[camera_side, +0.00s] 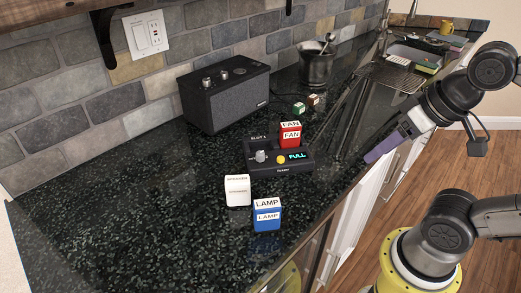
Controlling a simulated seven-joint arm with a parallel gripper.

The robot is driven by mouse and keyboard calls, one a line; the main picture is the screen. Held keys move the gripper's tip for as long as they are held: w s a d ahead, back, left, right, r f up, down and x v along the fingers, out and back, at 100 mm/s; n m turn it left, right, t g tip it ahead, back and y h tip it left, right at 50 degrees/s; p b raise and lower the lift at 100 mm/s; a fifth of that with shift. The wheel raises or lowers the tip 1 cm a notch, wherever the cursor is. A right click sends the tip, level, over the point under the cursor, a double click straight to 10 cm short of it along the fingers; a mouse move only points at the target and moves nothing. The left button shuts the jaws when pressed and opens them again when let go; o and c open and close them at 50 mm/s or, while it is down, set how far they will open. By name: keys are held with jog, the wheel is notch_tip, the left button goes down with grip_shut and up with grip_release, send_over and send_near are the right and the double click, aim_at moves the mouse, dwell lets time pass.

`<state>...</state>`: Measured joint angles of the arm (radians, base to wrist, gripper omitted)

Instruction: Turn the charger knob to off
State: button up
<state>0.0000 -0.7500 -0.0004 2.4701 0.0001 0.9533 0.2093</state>
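The black charger (254,167) sits on the dark stone counter, with "SLOT 1" printed at its top left. A grey knob (260,156) is on its left, a yellow round button or light (281,160) is in its middle, and a display (297,156) reads "FULL". The direction the knob points is too small to tell. A red block (290,130) labelled FAN stands at the charger's back right. My gripper (376,153), with purple finger parts, is to the right of the charger by the counter's front edge, apart from it. Its finger gap is not clear from this side.
A white block (238,191) labelled SPEAKER and a blue block (267,216) labelled LAMP stand in front of the charger. A black speaker (240,98) and a dark mortar (317,68) stand behind. Small green (299,109) and brown (314,100) blocks lie nearby. The counter's left is clear.

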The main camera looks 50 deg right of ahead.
jog(key=w+r+m+g, duration=0.1)
jog(key=w+r+m, duration=0.5)
jog(key=r, duration=0.1)
jog(key=m+g, duration=0.4)
jog(key=m, duration=0.1)
send_over(260, 153)
notch_tip(260, 153, down, 5)
notch_tip(260, 153, down, 14)
jog(key=shift+r, duration=0.1)
grip_shut()
